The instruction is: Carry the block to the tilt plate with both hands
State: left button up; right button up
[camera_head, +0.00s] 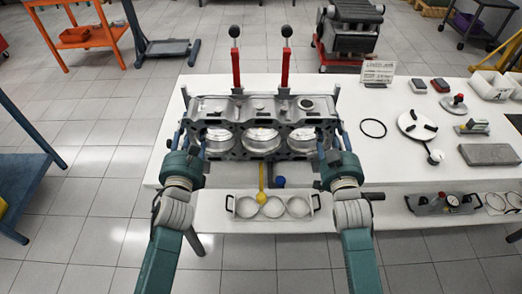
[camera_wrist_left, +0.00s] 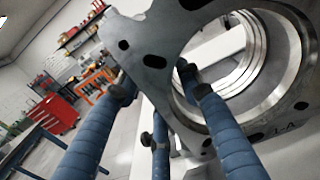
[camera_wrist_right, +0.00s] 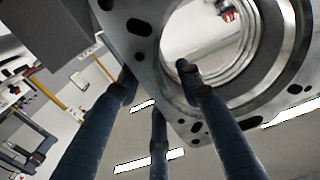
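The block (camera_head: 234,145) is a grey metal engine block with three large round bores facing me, level in the head view between my arms. My left gripper (camera_head: 190,140) is at its left end and my right gripper (camera_head: 330,142) at its right end. In the left wrist view, the fingers (camera_wrist_left: 155,80) straddle the end wall of the block (camera_wrist_left: 150,45), one at the bore. The right wrist view shows the same hold, fingers (camera_wrist_right: 155,80) around the wall (camera_wrist_right: 145,50). I cannot make out the tilt plate; the block hides what lies behind and under it.
Two red posts (camera_head: 236,68) (camera_head: 285,68) with black knobs stand behind the block on the white table (camera_head: 360,160). A black ring (camera_head: 373,128), a round plate (camera_head: 417,125) and a grey slab (camera_head: 488,154) lie to the right. A ring tray (camera_head: 271,207) is in front, with a yellow-ended lever (camera_head: 262,196).

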pick_arm(q)
jog(key=shift+s, duration=0.2)
pick_arm(e)
jog(key=shift+w, duration=0.1)
pick_arm(q)
jog(key=s, duration=1.1)
jog(key=shift+s, duration=0.3)
pick_arm(e)
jog(key=s, duration=1.2)
